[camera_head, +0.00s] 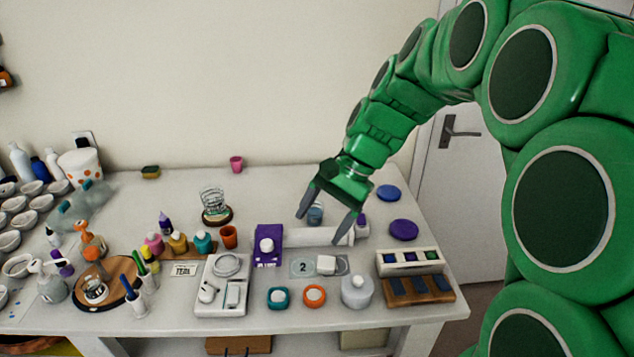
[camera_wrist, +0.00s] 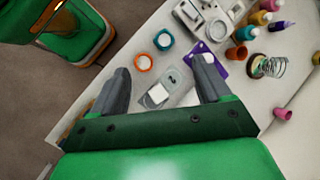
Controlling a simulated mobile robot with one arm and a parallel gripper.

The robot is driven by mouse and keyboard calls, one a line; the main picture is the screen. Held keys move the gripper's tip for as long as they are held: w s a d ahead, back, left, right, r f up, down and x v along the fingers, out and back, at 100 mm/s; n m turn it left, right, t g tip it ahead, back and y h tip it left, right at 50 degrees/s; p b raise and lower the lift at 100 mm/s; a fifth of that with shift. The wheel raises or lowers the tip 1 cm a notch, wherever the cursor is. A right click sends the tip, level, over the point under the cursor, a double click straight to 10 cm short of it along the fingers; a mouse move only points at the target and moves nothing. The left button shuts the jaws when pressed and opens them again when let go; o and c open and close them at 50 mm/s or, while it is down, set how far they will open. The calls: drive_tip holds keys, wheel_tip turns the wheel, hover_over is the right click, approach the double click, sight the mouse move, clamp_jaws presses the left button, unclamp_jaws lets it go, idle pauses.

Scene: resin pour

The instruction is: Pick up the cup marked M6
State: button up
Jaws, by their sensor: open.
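No M6 marking is readable on any cup in either view. A blue-grey cup (camera_head: 315,213) stands on the table between the fingers of my gripper (camera_head: 320,227) as seen in the head view; the depth between them is unclear. An orange cup (camera_head: 229,237) stands left of the gripper and also shows in the wrist view (camera_wrist: 237,53). A pink cup (camera_head: 236,163) stands at the back by the wall; it shows at the right of the wrist view (camera_wrist: 282,114). Several small white cups (camera_head: 14,204) sit at the far left. My gripper is open and empty, pointing down over the table.
A white roll (camera_head: 300,237) lies below the gripper. Near it are a purple stand (camera_head: 269,257), a card marked 2 (camera_head: 302,267), a white jar (camera_head: 356,291) and two purple-blue discs (camera_head: 404,230). A wire coil (camera_head: 214,201) stands left.

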drive_tip(key=w+f+m+t+y, duration=0.15)
drive_tip(key=w+m, duration=0.25)
drive_tip(key=w, duration=0.9)
drive_tip(key=w+f+m+y, duration=0.2)
drive_tip(key=w+m+y, duration=0.1)
drive_tip(key=w, duration=1)
drive_tip(key=w+d+f+m+t+y, duration=0.1)
drive_tip(key=w+d+f+m, duration=0.1)
drive_tip(key=w+d+f, duration=0.1)
drive_tip(key=w+d+f+m+t, duration=0.1)
drive_tip(key=w+d+f+m, duration=0.1)
drive_tip(key=w+f, duration=0.3)
drive_tip(key=w+d+f+m+t+y, duration=0.1)
drive_tip(key=w+d+f+m, duration=0.2)
drive_tip(key=w+d+f, duration=0.2)
drive_tip(key=shift+w+y, duration=0.35)
drive_tip(key=shift+w, duration=1.45)
drive_tip(key=shift+w+x, duration=0.15)
drive_tip(key=shift+x, duration=1.8)
drive_tip(key=shift+w+x, duration=0.2)
drive_tip(key=shift+x, duration=1.7)
drive_tip(key=shift+c, duration=0.2)
drive_tip(key=c, duration=1)
drive_tip(key=shift+r, duration=0.15)
drive_tip(key=shift+c, duration=0.2)
